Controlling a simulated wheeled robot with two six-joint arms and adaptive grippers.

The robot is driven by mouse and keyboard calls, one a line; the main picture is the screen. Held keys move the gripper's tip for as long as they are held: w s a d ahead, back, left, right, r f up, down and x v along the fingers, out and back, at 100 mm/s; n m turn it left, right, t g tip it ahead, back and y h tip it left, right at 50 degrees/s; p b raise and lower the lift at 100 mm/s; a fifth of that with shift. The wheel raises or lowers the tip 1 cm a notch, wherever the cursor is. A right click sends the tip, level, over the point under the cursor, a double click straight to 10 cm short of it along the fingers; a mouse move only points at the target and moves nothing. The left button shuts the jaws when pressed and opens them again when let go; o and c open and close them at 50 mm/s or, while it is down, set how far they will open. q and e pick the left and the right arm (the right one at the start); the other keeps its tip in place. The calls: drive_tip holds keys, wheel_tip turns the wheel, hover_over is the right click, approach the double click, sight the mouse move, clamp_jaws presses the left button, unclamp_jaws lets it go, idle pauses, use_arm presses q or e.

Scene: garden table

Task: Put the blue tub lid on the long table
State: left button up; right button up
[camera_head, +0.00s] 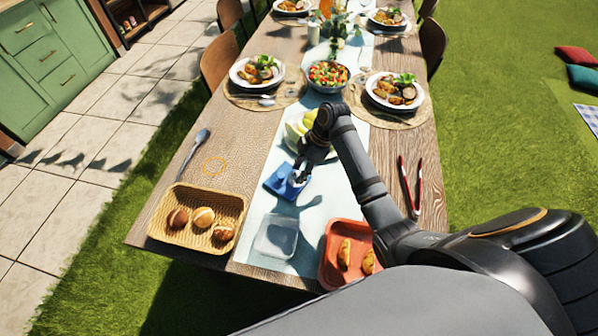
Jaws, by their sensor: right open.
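The blue tub lid (277,190) is on the pale blue runner of the long table (258,140), near the middle of the table's near part. My right gripper (296,179) is open and points down at the lid's right side, partly covering it. I cannot tell whether the fingers touch the lid. A clear, uncovered tub (275,239) stands on the runner nearer to me. My left gripper is not in view.
A wicker basket of bread rolls (240,203) and a spoon (194,152) are at the left. A red tray with food (333,279) and red tongs (405,184) are at the right. A pale green fruit bowl (291,141) and plates stand beyond.

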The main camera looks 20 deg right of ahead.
drive_tip(key=v, duration=1)
drive_tip(key=shift+d+r, duration=0.2)
drive_tip(key=shift+r, duration=0.15)
drive_tip(key=shift+s, duration=0.1)
